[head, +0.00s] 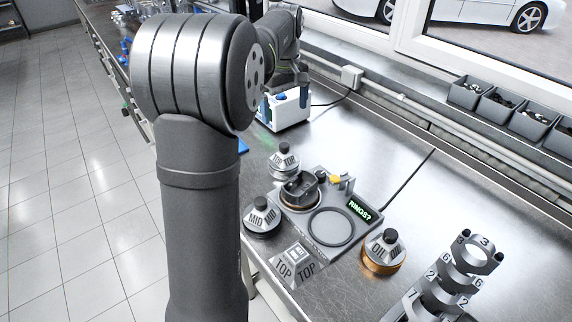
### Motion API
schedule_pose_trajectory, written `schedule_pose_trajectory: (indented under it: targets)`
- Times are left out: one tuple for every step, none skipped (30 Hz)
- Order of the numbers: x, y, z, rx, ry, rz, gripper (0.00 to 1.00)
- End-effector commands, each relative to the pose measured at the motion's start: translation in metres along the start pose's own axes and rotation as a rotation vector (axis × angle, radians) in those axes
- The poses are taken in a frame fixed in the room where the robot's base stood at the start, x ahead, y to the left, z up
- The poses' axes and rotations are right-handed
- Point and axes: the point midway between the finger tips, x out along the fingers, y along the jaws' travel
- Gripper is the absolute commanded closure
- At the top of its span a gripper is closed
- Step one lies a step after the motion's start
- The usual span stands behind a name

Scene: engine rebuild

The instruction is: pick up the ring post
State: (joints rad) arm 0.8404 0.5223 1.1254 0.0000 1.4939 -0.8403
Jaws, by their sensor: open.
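Several knobbed pieces with black knobs stand on the metal bench, and I cannot tell which one is the ring post. One marked MID (261,217) is left of the grey fixture (318,251). One marked TOP (284,162) is behind it. One marked OIL (384,252), with a copper-coloured base, is at its right. My gripper (285,98) is far back, small and partly hidden behind my arm. It is open, its fingers in front of or over a white and blue box, and apart from all these pieces.
The fixture holds a dark piston (301,188), an empty ring outline and a "RINGS?" display (360,208). A sloped TOP sign (294,265) is at the front. A numbered rack (450,280) stands front right. The white and blue box (290,111) is at the back. Bins (500,107) line the window ledge.

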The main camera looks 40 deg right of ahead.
Motion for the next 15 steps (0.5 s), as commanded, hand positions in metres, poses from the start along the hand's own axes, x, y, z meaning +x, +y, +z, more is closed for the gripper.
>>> schedule_pose_trajectory:
  targets:
    - [0.0000, 0.0000, 0.0000, 0.000, 0.000, 0.000, 0.00]
    - [0.0000, 0.0000, 0.0000, 0.000, 0.000, 0.000, 0.00]
    - [0.0000, 0.0000, 0.0000, 0.000, 0.000, 0.000, 0.00]
    - [0.0000, 0.0000, 0.0000, 0.000, 0.000, 0.000, 0.00]
    - [0.0000, 0.0000, 0.0000, 0.000, 0.000, 0.000, 0.00]
    - [0.0000, 0.0000, 0.0000, 0.000, 0.000, 0.000, 0.00]
    - [0.0000, 0.0000, 0.0000, 0.000, 0.000, 0.000, 0.00]
    - [0.0000, 0.0000, 0.0000, 0.000, 0.000, 0.000, 0.00]
    - [0.0000, 0.0000, 0.0000, 0.000, 0.000, 0.000, 0.00]
    - [0.0000, 0.0000, 0.0000, 0.000, 0.000, 0.000, 0.00]
    - [0.0000, 0.0000, 0.0000, 0.000, 0.000, 0.000, 0.00]
    - [0.0000, 0.0000, 0.0000, 0.001, 0.000, 0.000, 0.00]
    - [-0.0001, 0.0000, 0.0000, 0.004, 0.000, 0.000, 0.00]
    - [-0.0002, 0.0001, 0.0000, 0.012, 0.000, 0.000, 0.00]
    - [-0.0006, 0.0004, 0.0001, 0.035, 0.000, 0.000, 0.00]
